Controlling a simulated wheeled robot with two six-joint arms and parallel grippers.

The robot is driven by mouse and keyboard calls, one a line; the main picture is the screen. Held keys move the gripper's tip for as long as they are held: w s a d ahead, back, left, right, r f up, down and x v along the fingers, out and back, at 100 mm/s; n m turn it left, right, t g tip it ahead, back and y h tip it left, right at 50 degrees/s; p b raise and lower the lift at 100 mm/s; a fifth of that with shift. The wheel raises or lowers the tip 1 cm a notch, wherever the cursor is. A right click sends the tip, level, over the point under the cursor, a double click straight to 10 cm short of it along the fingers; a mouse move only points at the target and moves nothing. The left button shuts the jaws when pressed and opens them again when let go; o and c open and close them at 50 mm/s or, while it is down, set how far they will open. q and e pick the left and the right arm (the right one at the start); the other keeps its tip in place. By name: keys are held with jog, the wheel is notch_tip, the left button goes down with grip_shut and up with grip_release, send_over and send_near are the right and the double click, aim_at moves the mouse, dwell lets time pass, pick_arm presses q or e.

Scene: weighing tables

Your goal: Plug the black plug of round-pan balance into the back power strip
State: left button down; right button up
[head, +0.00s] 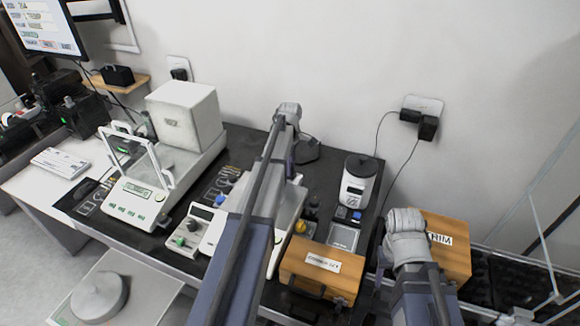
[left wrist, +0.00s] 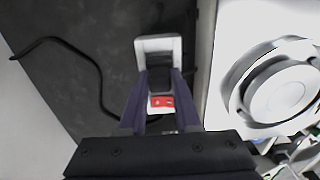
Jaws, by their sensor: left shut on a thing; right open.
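My left gripper (left wrist: 159,108) is shut on a dark block that looks like the black plug (left wrist: 160,74). A pale frame-shaped end (left wrist: 158,43) surrounds the block's far side, and a red part (left wrist: 162,101) shows between the fingers; this may be the power strip. I cannot tell whether the plug is seated. The round-pan balance (left wrist: 215,75) is just right of the fingers. In the head view, my left arm mostly covers the balance (head: 288,208), and the left gripper (head: 293,165) points down behind it. My right gripper (head: 381,262) is open beside the wooden boxes, its fingers mostly hidden.
A black cable (left wrist: 85,60) curves across the dark tabletop. A boxed balance (head: 185,115) stands left, a white device (head: 357,182) right. Wooden boxes (head: 318,268) crowd the front right. A wall outlet (head: 424,104) holds black plugs with hanging cords.

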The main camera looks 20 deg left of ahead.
pick_arm(q)
jog(key=shift+f+b, duration=0.9)
jog(key=shift+f, duration=0.05)
jog(key=c, duration=0.5)
grip_release()
jog(key=shift+r, duration=0.1)
jog(key=shift+c, duration=0.2)
jog(key=shift+r, duration=0.1)
notch_tip(320, 180, up, 8)
jog(key=p, duration=0.8)
jog(key=shift+f, duration=0.2)
